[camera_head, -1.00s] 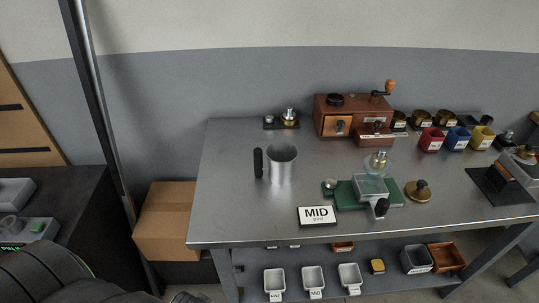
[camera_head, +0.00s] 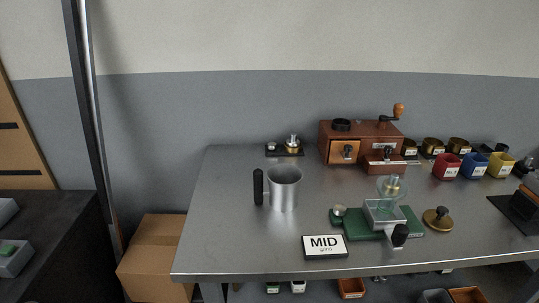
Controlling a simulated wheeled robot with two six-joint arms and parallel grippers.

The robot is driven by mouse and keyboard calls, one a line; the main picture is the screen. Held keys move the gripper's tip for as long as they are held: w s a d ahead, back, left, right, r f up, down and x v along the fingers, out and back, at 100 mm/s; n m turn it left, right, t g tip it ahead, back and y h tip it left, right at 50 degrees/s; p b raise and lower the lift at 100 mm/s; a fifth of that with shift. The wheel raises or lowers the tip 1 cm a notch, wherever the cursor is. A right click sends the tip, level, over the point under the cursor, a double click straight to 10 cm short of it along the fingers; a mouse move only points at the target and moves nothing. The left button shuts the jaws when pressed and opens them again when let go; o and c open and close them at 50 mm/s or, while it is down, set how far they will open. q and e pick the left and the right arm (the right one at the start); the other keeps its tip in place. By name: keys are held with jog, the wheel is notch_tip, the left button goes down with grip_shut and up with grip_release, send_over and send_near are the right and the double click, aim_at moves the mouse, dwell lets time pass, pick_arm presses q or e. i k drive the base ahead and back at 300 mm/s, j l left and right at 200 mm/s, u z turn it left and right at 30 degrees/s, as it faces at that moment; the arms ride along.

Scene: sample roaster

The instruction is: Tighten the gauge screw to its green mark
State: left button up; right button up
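I cannot tell for sure which part is the gauge screw, and no green mark on a screw can be made out at this size. A small brass and silver knobbed device (camera_head: 292,146) stands on a black base at the back of the table, left of the wooden grinder. A green base (camera_head: 357,227) at the front right carries a clear glass piece (camera_head: 391,190), a metal block and a black knob (camera_head: 399,235). A brass disc with a dark knob (camera_head: 437,220) lies to its right. Neither of my grippers is in view.
The metal table (camera_head: 225,235) is clear on its left. A metal cup (camera_head: 284,188) with a black handle stands mid-table, behind a MID sign (camera_head: 325,246). A wooden grinder (camera_head: 361,143) and red, blue and yellow cups (camera_head: 475,165) stand behind. A cardboard box (camera_head: 155,258) is at left.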

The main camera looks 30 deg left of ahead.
aim_at(272, 146)
jog(key=i+l+u, duration=0.2)
jog(key=l, duration=0.15)
jog(key=i+l+u, duration=0.15)
jog(key=l, duration=0.2)
jog(key=i+l+u, duration=0.2)
jog(key=l, duration=0.2)
